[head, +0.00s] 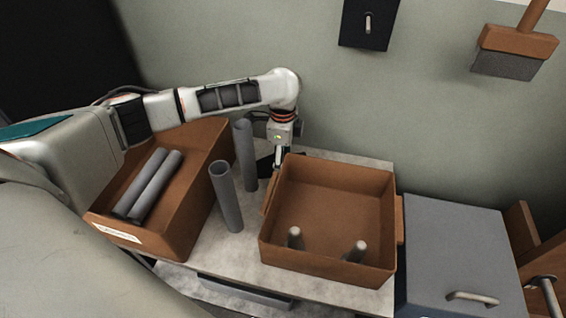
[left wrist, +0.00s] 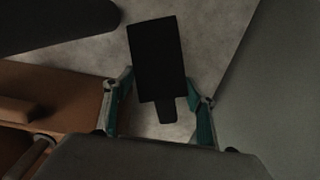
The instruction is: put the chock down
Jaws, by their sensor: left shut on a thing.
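The chock (left wrist: 156,58) is a black block with a narrow tab, seen between the fingers in the left wrist view. In the head view a dark part of it (head: 264,165) shows beside the left fingers, behind the brown box's left edge. My left gripper (head: 281,158) is shut on the chock and points down at the back of the pale tabletop; it also shows in the left wrist view (left wrist: 162,98). The chock is over or on the pale surface; I cannot tell whether it touches. My right gripper is not in view.
Two grey tubes (head: 226,196) (head: 245,155) stand upright left of the brown box (head: 330,261), which holds two pale pegs. A brown bin (head: 188,215) with lying grey tubes is at left. A grey cabinet (head: 455,245) stands at right. The wall (head: 400,120) is close behind.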

